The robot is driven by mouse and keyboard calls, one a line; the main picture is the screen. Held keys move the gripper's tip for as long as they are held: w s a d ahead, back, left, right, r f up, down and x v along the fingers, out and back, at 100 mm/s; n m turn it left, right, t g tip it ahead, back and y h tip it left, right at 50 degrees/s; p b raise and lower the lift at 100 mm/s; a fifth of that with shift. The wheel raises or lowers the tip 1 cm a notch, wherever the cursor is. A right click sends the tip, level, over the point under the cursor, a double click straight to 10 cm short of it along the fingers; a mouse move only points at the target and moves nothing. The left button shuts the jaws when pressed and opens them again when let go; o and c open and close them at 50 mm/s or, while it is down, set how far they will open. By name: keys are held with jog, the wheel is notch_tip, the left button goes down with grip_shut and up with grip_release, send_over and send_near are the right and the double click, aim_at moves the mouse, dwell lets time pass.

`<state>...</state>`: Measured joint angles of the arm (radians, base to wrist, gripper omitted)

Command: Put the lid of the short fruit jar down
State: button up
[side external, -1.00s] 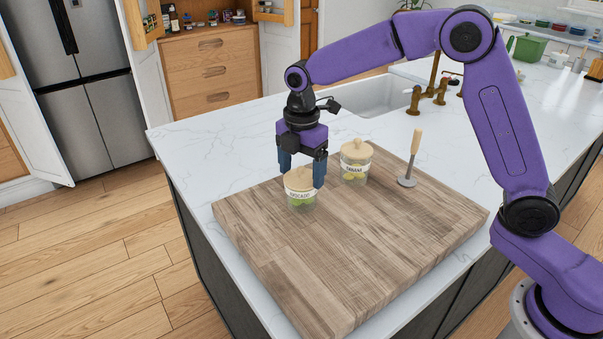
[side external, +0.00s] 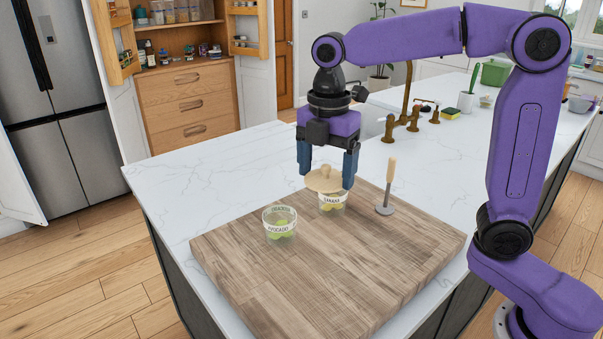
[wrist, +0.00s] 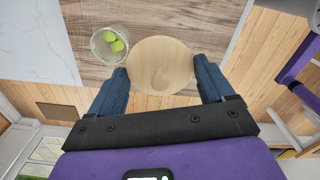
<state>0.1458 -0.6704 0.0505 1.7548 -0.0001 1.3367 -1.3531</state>
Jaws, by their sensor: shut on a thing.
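My gripper (side external: 326,180) is shut on a round wooden lid (side external: 324,181) with a small knob. It holds the lid roughly level above the cutting board, a finger on each side. In the wrist view the lid (wrist: 160,50) lies between the fingertips. The short glass jar labelled avocado (side external: 280,232) stands upright and open on the board, with green fruit inside; it also shows in the wrist view (wrist: 108,45). A second glass jar, labelled banana (side external: 332,203), appears behind and below the lid in the side view. Its top is hidden.
The wooden cutting board (side external: 300,290) lies on a white marble counter (side external: 190,180). A masher with a wooden handle (side external: 390,175) stands upright at the board's right rear. The board's front and middle are clear. A sink and brass tap (side external: 400,115) are behind.

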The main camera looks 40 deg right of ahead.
jog(key=shift+s+d+r, duration=0.15)
jog(key=shift+s+r, duration=0.1)
jog(key=shift+s, duration=0.3)
jog(key=shift+s+d+r, duration=0.2)
jog(key=shift+s, duration=0.35)
jog(key=shift+s+d+r, duration=0.15)
jog(key=shift+s+r, duration=0.1)
jog(key=shift+s, duration=0.3)
jog(key=s+a+f, duration=0.2)
jog(key=s+f, duration=0.4)
jog(key=s, duration=0.6)
send_over(304, 281)
jog(key=shift+m, duration=0.3)
jog(key=f, duration=0.9)
jog(key=shift+s+d+f, duration=0.15)
jog(key=shift+s+f, duration=0.1)
jog(key=shift+w+f, duration=0.15)
jog(key=shift+f, duration=1.65)
jog(key=shift+f, duration=0.15)
